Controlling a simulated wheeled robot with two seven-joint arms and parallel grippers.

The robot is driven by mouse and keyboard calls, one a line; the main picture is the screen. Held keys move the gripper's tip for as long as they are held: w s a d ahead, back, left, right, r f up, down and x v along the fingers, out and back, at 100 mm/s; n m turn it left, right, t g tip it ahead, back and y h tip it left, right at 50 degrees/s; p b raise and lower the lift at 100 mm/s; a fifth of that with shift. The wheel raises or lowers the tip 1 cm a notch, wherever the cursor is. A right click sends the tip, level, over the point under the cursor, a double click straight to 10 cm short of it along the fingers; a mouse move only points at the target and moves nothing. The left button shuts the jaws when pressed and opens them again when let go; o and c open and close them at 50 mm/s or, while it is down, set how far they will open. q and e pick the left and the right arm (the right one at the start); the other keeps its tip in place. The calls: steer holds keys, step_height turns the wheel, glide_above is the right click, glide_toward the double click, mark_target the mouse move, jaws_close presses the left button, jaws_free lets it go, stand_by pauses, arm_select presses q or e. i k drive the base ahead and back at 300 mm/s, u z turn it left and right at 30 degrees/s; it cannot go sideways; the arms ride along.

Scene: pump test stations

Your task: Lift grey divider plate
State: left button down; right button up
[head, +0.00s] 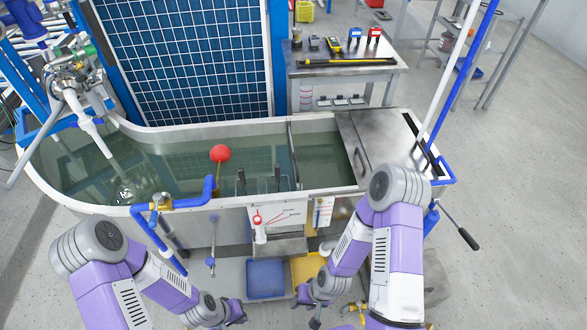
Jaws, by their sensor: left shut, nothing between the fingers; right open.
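The water tank (190,128) spans the middle of the view. A thin upright plate (292,150), seen almost edge-on, crosses the tank's right part and looks like the grey divider plate; its lower part is under water. Dark upright handles (240,178) stand at the tank's front wall, left of the plate. My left gripper (238,313) is shut and empty, low in front of the tank. My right gripper (312,308) is open, also low in front of the tank, to the right of the left one. Both are apart from the plate.
A red float ball (220,153) stands above the water. A grey lid with a handle (372,142) covers the tank's right end. Blue pipework (185,202) runs along the front rim. Blue (266,280) and yellow (306,268) bins sit below. Open floor lies at right.

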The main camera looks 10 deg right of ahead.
mark_target(294, 155)
steer(key=u, duration=1.2)
steer(key=k, duration=0.55)
steer(key=z, duration=0.45)
steer(key=i, duration=0.95)
